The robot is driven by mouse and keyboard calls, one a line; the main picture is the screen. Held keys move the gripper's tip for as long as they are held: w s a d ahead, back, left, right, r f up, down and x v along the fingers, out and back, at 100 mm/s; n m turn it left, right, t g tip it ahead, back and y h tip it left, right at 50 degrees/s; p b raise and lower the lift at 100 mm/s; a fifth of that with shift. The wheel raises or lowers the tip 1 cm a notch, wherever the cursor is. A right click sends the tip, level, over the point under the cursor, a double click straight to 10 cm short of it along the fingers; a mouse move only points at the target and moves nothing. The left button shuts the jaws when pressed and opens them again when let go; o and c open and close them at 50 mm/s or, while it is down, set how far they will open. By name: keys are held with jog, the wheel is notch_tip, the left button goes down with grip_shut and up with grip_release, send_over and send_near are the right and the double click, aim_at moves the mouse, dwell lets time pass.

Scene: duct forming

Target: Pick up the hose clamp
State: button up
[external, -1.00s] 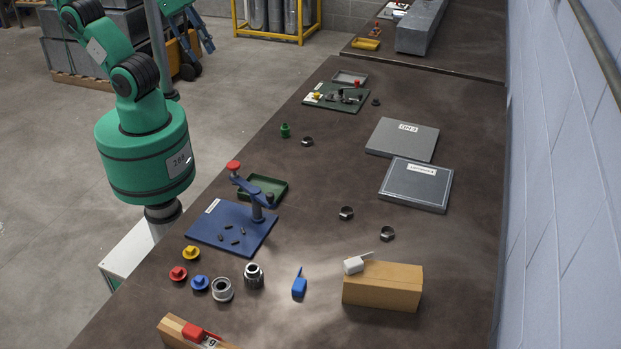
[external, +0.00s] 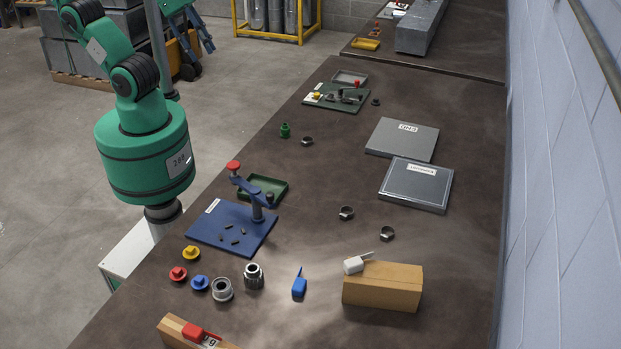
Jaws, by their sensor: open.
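Several small ring-shaped metal pieces that look like hose clamps lie on the brown table. One ring (external: 347,213) is right of the blue fixture, a second ring (external: 387,233) is a little nearer and to its right, and a third ring (external: 307,141) is farther back by a green cap. I cannot tell which one is meant.
A blue fixture with a lever (external: 210,226) stands at the table's left edge, near coloured caps (external: 200,283) and metal fittings (external: 254,276). Two grey flat cases (external: 416,186) lie behind the rings. A wall bounds the right side.

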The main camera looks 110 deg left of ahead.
jog(key=shift+o, duration=0.5)
jog(key=shift+o, duration=1.4)
